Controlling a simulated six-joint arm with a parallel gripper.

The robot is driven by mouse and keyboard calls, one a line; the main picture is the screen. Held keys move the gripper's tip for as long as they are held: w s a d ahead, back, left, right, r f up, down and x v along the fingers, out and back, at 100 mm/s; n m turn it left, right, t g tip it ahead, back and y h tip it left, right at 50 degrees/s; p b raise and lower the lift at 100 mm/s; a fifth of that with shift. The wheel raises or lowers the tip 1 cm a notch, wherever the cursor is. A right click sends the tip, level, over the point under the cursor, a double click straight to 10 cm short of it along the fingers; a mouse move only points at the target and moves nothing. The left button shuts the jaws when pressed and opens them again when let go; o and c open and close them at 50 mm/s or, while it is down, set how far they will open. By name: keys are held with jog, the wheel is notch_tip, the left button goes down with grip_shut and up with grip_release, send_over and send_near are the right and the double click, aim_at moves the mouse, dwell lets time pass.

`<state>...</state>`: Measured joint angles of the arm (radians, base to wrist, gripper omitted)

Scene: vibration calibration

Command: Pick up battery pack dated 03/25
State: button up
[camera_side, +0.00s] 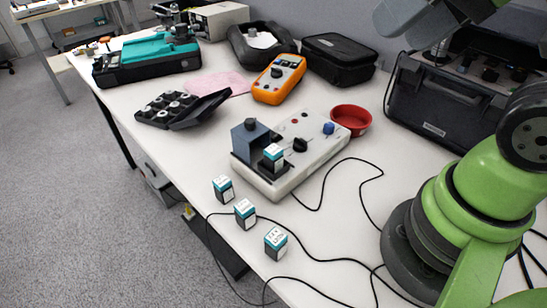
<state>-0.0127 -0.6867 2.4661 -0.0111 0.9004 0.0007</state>
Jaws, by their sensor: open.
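Several small battery packs with teal, white and dark sides are in view. Three stand apart in a slanting row near the table's front edge: one at the left (223,188), one in the middle (245,213) and one at the right (276,243). Another battery pack (273,157) sits in the white calibration unit (312,156), beside its blue-grey block (250,138). The tops carry printed labels, but the dates are too small to read, so I cannot tell which is dated 03/25. My gripper's fingers are not in view; only parts of my arm show at the right.
Black cables (330,283) run around the packs and across the front. A red bowl (351,120), an orange multimeter (279,79), an open black case (182,108) and a black pouch (340,58) stand farther back. The white table (178,161) is bare left of the unit.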

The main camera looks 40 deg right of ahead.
jog(key=w+a+f+n+g, duration=0.1)
jog(key=w+f+g, duration=0.15)
jog(key=w, duration=0.35)
jog(key=n+g+h, duration=0.2)
jog(key=n+g, duration=0.1)
jog(key=g, duration=0.1)
send_over(276, 151)
notch_tip(276, 151, down, 11)
jog(key=shift+g, duration=0.25)
jog(key=f, duration=0.5)
jog(key=shift+w+f, duration=0.25)
jog(key=shift+w, duration=0.15)
jog(key=f, duration=0.6)
jog(key=shift+s, duration=0.4)
jog(key=shift+r, duration=0.1)
jog(key=c, duration=1)
